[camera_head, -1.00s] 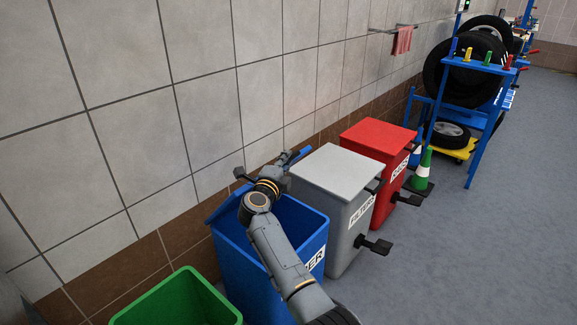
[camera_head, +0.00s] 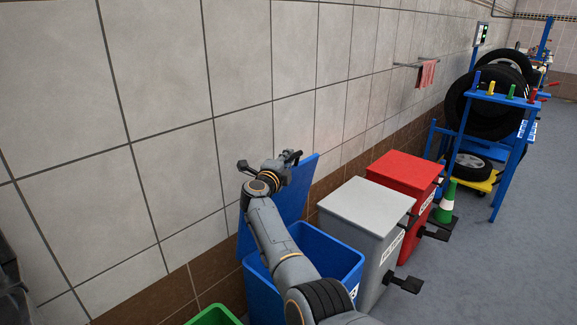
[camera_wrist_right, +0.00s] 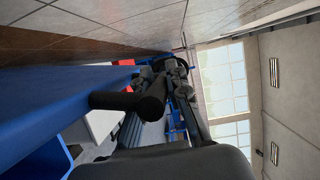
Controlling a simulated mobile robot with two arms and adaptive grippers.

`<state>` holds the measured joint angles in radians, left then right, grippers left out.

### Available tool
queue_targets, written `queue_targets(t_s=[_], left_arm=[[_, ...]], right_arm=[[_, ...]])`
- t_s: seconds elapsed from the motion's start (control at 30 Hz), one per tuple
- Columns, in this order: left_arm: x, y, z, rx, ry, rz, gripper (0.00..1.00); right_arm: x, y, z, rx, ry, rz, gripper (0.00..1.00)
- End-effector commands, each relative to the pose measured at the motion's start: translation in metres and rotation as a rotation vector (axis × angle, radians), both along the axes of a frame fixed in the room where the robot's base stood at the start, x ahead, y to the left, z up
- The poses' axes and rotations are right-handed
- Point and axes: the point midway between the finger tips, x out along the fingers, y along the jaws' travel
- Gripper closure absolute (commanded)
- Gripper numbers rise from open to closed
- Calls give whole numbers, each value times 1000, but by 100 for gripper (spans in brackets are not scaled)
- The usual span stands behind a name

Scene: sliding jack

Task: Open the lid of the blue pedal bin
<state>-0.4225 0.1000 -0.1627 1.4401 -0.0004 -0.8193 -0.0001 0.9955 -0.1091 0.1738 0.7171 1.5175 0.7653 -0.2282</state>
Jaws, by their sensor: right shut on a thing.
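The blue pedal bin (camera_head: 340,262) stands against the tiled wall in the head view, partly behind my right arm. Its blue lid (camera_head: 290,200) is swung up steeply towards the wall, and the bin's mouth is open. My right gripper (camera_head: 292,157) is at the lid's raised upper edge, shut on the lid. In the right wrist view the blue lid (camera_wrist_right: 60,105) runs along the left, with dark gripper parts (camera_wrist_right: 165,88) at its edge. The exact contact is hard to make out. My left gripper is not in view.
A grey bin (camera_head: 365,205) and a red bin (camera_head: 408,172) stand to the right, with black pedals sticking out in front. A green bin (camera_head: 213,316) is at the bottom left. The wall is close behind the lid.

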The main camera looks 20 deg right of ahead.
Motion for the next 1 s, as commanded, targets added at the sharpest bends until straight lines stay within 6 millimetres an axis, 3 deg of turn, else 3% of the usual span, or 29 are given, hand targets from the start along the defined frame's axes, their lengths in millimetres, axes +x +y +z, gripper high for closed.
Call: queue_targets(t_s=[0.53, 0.57, 0.67, 1.0], left_arm=[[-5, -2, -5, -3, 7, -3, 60], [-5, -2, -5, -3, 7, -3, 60], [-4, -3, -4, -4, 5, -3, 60], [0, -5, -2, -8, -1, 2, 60]], right_arm=[[3, 0, 4, -1, -4, 2, 100], [3, 0, 4, -1, -4, 2, 80], [3, 0, 3, -1, -3, 2, 61], [2, 1, 2, 0, -1, 1, 61]])
